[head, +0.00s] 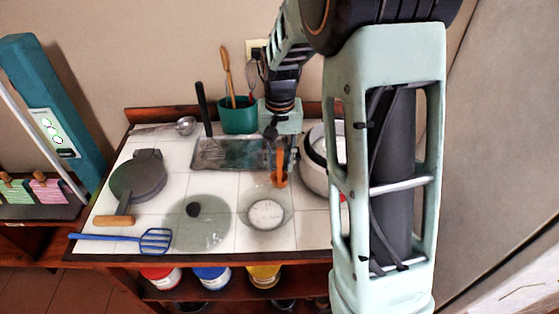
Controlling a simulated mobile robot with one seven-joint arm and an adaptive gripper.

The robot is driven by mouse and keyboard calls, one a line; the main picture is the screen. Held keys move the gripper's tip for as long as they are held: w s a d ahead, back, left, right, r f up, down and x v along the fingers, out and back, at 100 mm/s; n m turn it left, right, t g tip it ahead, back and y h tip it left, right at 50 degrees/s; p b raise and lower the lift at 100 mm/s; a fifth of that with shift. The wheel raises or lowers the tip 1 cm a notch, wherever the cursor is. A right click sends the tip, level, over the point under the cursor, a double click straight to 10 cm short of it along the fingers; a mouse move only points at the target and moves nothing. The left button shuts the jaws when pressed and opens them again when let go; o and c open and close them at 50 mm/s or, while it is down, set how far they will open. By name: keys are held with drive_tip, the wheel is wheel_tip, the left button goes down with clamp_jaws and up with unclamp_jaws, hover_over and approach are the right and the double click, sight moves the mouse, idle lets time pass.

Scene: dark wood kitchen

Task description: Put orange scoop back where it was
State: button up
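The orange scoop (279,170) hangs upright over the tiled counter, handle up and cup down. My gripper (280,138) is at the top of its handle and appears shut on it, though the fingertips are small and dark here. The scoop's cup overlaps the back right rim of a clear glass bowl (248,212) in the picture. I cannot tell whether it touches the bowl. The bowl has pale contents.
A glass tray (215,153) with a dark-handled utensil lies behind. A green utensil pot (238,117) stands at the back. White pots (316,178) stand right, partly hidden by my arm. A pan (138,180), glass lid (212,230) and blue spatula (110,238) lie left.

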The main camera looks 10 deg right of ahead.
wheel_tip(320, 180, up, 12)
drive_tip(key=shift+s+r, duration=0.1)
drive_tip(key=shift+r, duration=0.1)
idle(0.5)
idle(0.4)
